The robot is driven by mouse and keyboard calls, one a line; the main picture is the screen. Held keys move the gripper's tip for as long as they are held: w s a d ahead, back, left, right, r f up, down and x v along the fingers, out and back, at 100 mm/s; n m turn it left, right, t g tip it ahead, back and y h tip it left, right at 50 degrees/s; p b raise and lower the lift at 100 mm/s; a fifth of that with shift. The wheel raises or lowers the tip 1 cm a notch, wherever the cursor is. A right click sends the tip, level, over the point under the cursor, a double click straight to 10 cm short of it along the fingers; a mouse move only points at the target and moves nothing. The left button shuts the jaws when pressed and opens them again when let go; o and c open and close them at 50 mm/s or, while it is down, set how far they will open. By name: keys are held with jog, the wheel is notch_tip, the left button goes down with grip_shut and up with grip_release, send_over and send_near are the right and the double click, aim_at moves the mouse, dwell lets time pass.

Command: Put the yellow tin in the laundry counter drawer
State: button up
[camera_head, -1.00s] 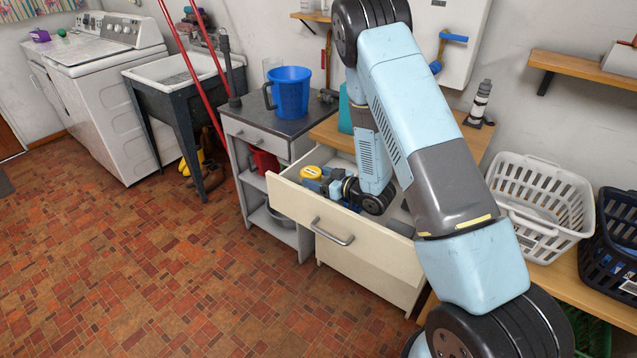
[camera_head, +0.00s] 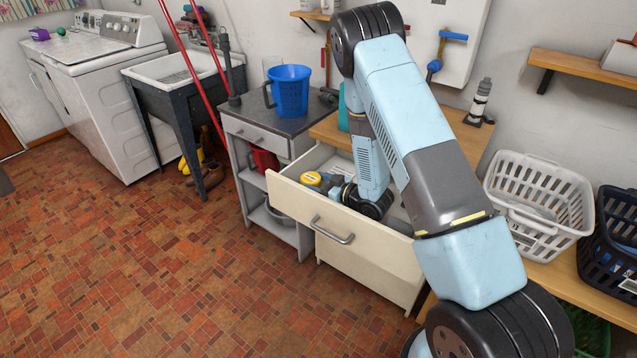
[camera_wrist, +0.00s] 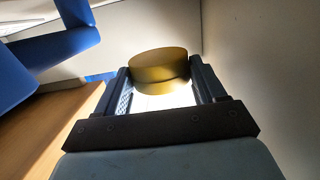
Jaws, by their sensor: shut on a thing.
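The yellow tin (camera_head: 311,179) is round, with a yellow top and a white band, and is inside the open cream laundry counter drawer (camera_head: 349,238). In the wrist view the tin (camera_wrist: 158,66) sits between the two fingers of my gripper (camera_wrist: 163,82). My gripper also shows in the head view (camera_head: 325,186), low inside the drawer near its left end, shut on the tin. The drawer's front hides the tin's lower part in the head view, so I cannot tell whether it touches the drawer floor.
Blue things (camera_wrist: 58,45) lie beside my gripper in the wrist view. A grey counter with a blue jug (camera_head: 290,91) stands left of the drawer. A white basket (camera_head: 540,205) is at the right. The tiled floor in front is clear.

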jog(key=o, duration=1.1)
jog(key=shift+r, duration=0.45)
jog(key=v, duration=1.2)
jog(key=shift+r, duration=0.1)
